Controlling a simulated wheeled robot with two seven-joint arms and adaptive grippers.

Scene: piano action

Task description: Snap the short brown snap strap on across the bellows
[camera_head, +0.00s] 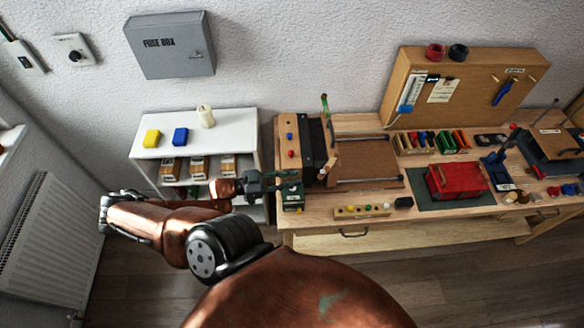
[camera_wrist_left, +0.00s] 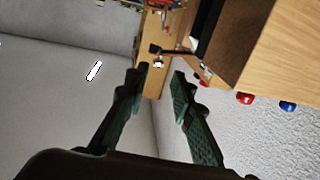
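A wooden and black unit with dark pleats that look like the bellows (camera_head: 317,143) stands at the left end of the workbench. A small light-brown piece (camera_head: 327,166) leans at its front right; I cannot tell whether it is the short brown snap strap. My left gripper (camera_head: 297,182) is near the bench's front left corner, in front of the unit. In the left wrist view its two dark green fingers (camera_wrist_left: 158,78) are apart with nothing between them. The unit's wooden side (camera_wrist_left: 255,50) shows beyond them at the right. My right gripper is out of view.
A dark green box (camera_head: 293,199) is right by the left gripper at the bench corner. A white shelf (camera_head: 232,130) stands left of the bench. A brown board (camera_head: 365,160) and a red case (camera_head: 457,180) lie further right on the bench.

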